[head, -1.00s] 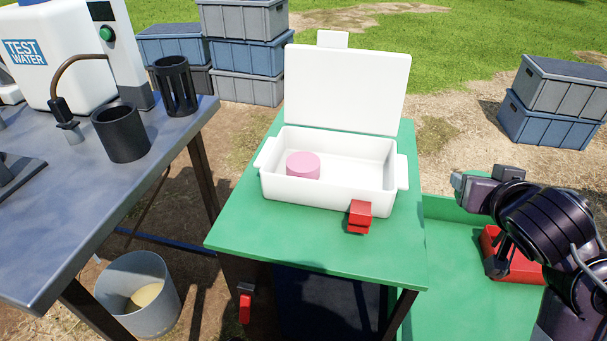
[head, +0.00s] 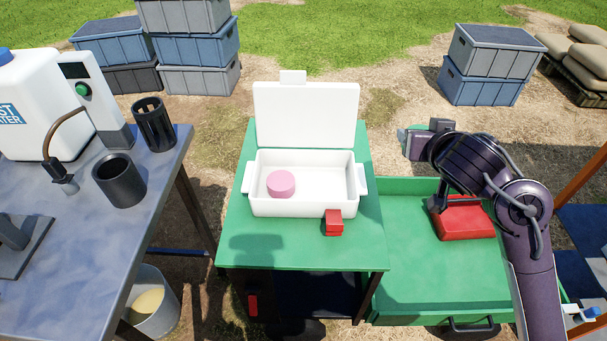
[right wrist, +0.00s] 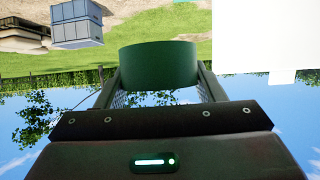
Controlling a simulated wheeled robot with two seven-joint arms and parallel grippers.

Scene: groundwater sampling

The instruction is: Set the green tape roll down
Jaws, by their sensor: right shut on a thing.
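The green tape roll (right wrist: 158,66) is a dark green round thing between my right gripper's two fingers in the right wrist view. My right gripper (head: 420,137) is shut on it and holds it in the air. In the head view the gripper is above the far side of the green surface, right of the white box, and points left. Only a small green edge of the roll (head: 401,136) shows there, the rest being hidden behind the gripper. My left gripper is not in view.
An open white box (head: 310,209) with a pink round thing (head: 281,183) inside stands on a green table (head: 300,255). A red case (head: 465,222) sits in the green tray (head: 420,285), whose front is clear.

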